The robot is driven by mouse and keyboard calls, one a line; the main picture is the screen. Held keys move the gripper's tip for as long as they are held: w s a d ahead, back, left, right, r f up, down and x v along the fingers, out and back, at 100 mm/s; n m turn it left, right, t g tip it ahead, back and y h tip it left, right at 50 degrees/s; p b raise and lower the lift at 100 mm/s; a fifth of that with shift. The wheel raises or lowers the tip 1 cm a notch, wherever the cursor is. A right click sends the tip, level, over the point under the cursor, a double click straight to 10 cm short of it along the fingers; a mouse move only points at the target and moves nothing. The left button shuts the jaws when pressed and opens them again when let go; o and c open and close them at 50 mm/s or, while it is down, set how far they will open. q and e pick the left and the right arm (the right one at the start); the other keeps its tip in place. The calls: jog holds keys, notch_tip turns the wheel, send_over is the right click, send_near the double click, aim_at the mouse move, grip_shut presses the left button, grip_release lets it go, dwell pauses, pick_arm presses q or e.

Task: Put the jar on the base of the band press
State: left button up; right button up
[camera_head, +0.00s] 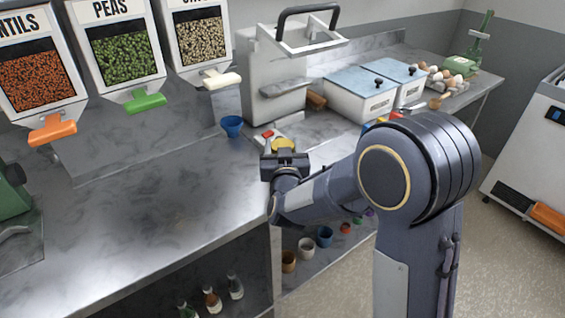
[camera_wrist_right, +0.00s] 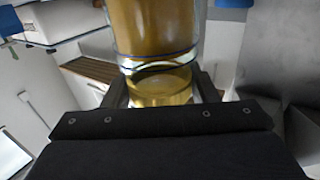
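The jar is a clear glass one with golden-yellow contents (camera_wrist_right: 155,30), upright between the fingers of my right gripper in the right wrist view. In the head view only a yellow part of it (camera_head: 284,144) shows just beyond the gripper. My right gripper (camera_head: 284,160) appears shut on the jar, with one dark finger on each side (camera_wrist_right: 162,88). The band press (camera_head: 262,70) is a tall pale machine with a black handle, behind the gripper. A grey plate (camera_head: 285,88) sticks out from its front. Its foot is partly hidden by the jar and gripper. My left gripper is out of view.
A blue cup (camera_head: 231,126) stands left of the press. White bins with blue lids (camera_head: 360,92) and a tray of eggs (camera_head: 450,80) stand to the right. Dispensers (camera_head: 128,55) hang at the left. The counter's left middle (camera_head: 150,200) is clear.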

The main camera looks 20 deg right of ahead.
jog(key=c, duration=1)
grip_shut()
jog(key=shift+r, duration=0.2)
